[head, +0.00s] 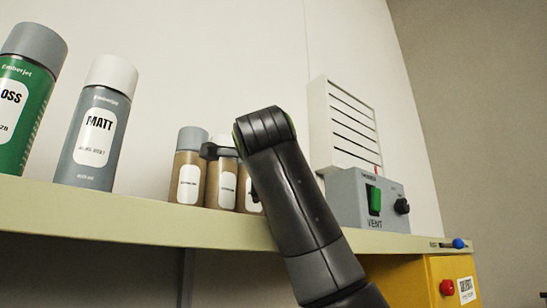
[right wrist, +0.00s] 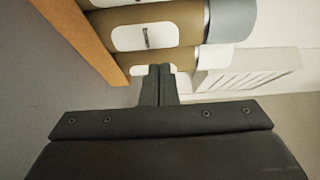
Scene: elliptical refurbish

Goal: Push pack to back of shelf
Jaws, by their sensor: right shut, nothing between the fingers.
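The pack is a row of brown cans (head: 188,183) with white labels, standing on the shelf (head: 140,220) in the head view. Its right part is hidden behind my right arm. In the right wrist view the brown cans (right wrist: 185,25) lie across the top, with a grey cap at one end. My right gripper (right wrist: 156,70) is shut and empty. Its fingertips overlap the lowest brown can in that view; I cannot tell whether they touch it. My left gripper is not in view.
A green spray can (head: 22,105) and a grey MATT can (head: 95,130) stand left of the pack. A grey VENT box (head: 350,203) and a white slatted panel (head: 340,125) are to the right. A yellow cabinet (head: 435,280) is below the shelf's right end.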

